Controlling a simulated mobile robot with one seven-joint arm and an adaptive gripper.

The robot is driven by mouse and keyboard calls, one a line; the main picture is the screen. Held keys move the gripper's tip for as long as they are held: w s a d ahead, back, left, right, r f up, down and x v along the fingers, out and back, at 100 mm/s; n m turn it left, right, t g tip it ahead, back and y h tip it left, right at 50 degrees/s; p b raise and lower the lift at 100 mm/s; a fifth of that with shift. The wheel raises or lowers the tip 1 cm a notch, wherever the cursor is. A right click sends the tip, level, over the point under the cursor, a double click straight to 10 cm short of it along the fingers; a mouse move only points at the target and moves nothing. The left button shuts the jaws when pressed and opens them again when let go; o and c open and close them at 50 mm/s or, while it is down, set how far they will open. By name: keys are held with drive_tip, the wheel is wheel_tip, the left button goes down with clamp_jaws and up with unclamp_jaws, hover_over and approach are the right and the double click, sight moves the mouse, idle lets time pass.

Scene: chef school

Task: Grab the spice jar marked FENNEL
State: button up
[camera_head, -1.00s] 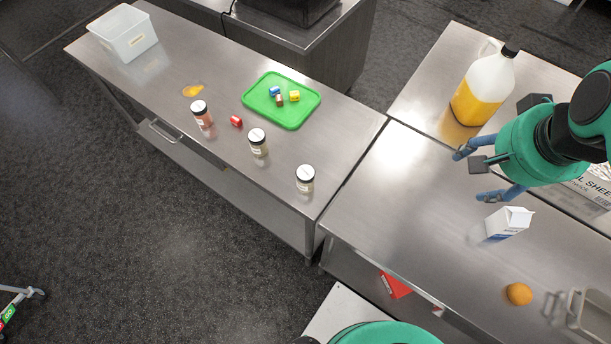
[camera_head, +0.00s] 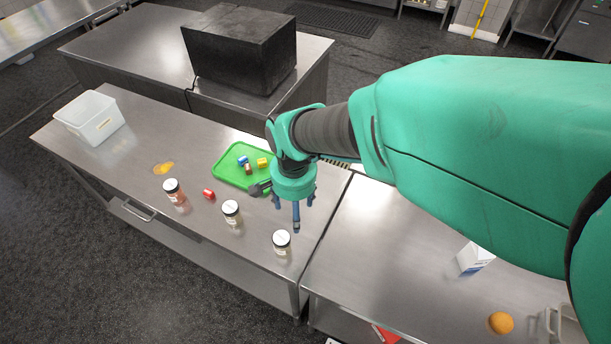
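Three spice jars with dark-rimmed white lids stand upright on the left steel table. A jar with reddish contents (camera_head: 174,192) is at the left, a jar with pale contents (camera_head: 232,213) is in the middle, and another pale jar (camera_head: 281,243) is at the right near the table's end. Their labels are too small to read, so I cannot tell which is FENNEL. My gripper (camera_head: 297,215) points down above the table, just beyond and slightly right of the right jar. Its blue fingers look spread, with nothing seen between them.
A green tray (camera_head: 226,173) holding small coloured blocks lies behind the jars. A red block (camera_head: 208,194) sits between two jars. A white bin (camera_head: 90,118) is at the far left. A carton (camera_head: 474,259) and an orange (camera_head: 501,323) stand on the right table.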

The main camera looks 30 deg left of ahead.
sight(281, 237)
drive_tip(key=s+a+f, duration=0.1)
drive_tip(key=a, duration=0.1)
drive_tip(key=s+a+f, duration=0.1)
drive_tip(key=s+f, duration=0.1)
drive_tip(key=shift+a+f, duration=0.1)
drive_tip(key=shift+a, duration=0.25)
drive_tip(key=shift+f, duration=4.3)
drive_tip(key=shift+f, duration=0.1)
drive_tip(key=shift+w+f, duration=0.1)
drive_tip(key=shift+f, duration=2.4)
drive_tip(key=c, duration=1.3)
